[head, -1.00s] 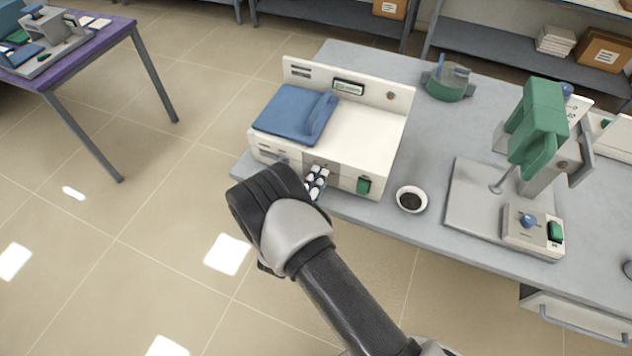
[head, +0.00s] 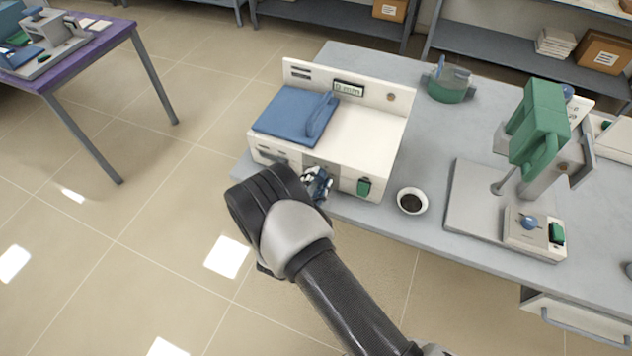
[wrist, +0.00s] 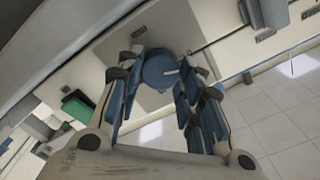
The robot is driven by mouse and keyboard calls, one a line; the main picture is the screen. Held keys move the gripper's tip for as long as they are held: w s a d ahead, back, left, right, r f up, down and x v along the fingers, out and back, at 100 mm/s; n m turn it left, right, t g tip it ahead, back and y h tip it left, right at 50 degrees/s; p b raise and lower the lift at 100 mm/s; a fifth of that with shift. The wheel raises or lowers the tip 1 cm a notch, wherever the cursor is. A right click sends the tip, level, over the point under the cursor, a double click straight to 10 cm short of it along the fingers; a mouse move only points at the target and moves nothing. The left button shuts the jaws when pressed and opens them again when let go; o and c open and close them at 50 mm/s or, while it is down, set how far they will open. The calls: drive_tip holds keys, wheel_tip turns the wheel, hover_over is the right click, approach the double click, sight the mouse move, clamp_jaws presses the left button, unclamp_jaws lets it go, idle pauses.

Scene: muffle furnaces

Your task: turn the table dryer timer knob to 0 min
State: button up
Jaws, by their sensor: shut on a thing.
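The timer knob (wrist: 158,68) is a round blue dial with a white pointer mark, on a grey plate on the dryer's front. My gripper (wrist: 163,82) has its fingers on both sides of the knob and is shut on it. In the head view my gripper (head: 318,183) is at the dryer's front face, and the knob is hidden behind the fingers and wrist. The display's text is too small to read.
A green switch (head: 363,187) is on the dryer's front, right of my gripper. Tiled floor is open at the left.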

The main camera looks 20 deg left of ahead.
drive_tip(key=shift+n, duration=1)
drive_tip(key=o, duration=1.1)
drive_tip(key=shift+c, duration=0.2)
drive_tip(key=s, duration=1.2)
drive_tip(key=shift+a, duration=0.45)
